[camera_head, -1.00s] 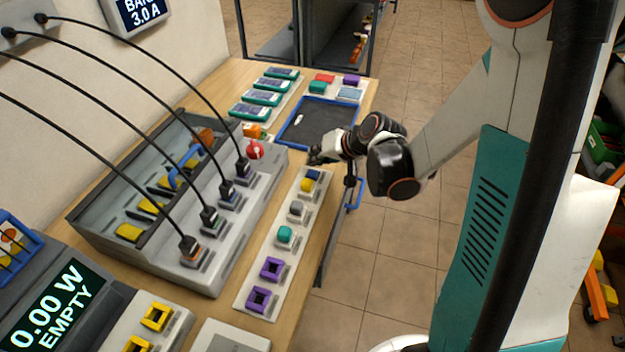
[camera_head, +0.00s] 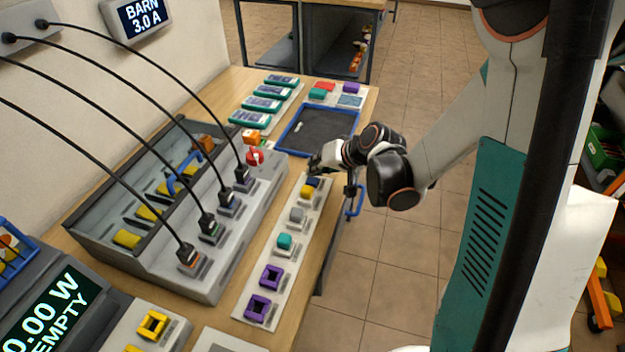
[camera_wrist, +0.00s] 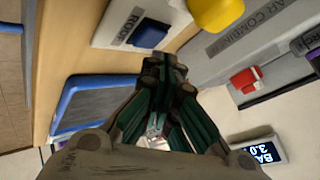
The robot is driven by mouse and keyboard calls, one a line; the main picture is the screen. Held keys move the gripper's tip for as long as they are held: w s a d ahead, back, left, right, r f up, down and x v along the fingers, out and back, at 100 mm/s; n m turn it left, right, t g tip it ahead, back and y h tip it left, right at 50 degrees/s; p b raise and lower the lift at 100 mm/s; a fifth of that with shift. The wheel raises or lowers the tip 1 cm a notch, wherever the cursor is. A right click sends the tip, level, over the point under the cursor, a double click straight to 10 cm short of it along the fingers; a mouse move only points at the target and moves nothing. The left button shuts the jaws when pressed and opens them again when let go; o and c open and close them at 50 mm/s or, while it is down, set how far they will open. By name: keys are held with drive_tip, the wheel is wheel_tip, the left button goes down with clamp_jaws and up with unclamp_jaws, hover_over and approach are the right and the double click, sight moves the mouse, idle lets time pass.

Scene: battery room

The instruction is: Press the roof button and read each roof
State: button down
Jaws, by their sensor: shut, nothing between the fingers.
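The dark blue roof button (camera_head: 313,182) sits at the far end of a pale strip (camera_head: 262,292) along the bench's right side. In the wrist view the blue button (camera_wrist: 150,33) stands beside a label reading ROOF. My gripper (camera_head: 317,166) is shut and empty, close to the button's far side; the wrist view shows its fingertips (camera_wrist: 165,66) just short of the button. I cannot tell whether they touch. The wall display (camera_head: 143,14) reads BARN 3.0 A. A second display (camera_head: 45,312) reads 0.00 W EMPTY.
A yellow block (camera_head: 306,192) stands close to the roof button, with grey, teal and purple pieces further along the strip. The combiner box (camera_head: 215,255) with a red switch (camera_head: 255,158) and several cables is left. A blue-rimmed tray (camera_head: 283,150) lies behind.

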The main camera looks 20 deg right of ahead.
sight(315, 178)
drive_tip(key=shift+f, duration=0.1)
idle(0.5)
drive_tip(key=shift+f+b, duration=0.35)
drive_tip(key=shift+b, duration=0.15)
drive_tip(key=shift+f+b, duration=0.35)
idle(0.5)
drive_tip(key=shift+r, duration=0.2)
drive_tip(key=shift+r+p, duration=0.55)
drive_tip(key=shift+r, duration=0.05)
drive_tip(key=shift+r, duration=0.1)
drive_tip(key=shift+r+p, duration=1.85)
drive_tip(key=shift+r, duration=0.55)
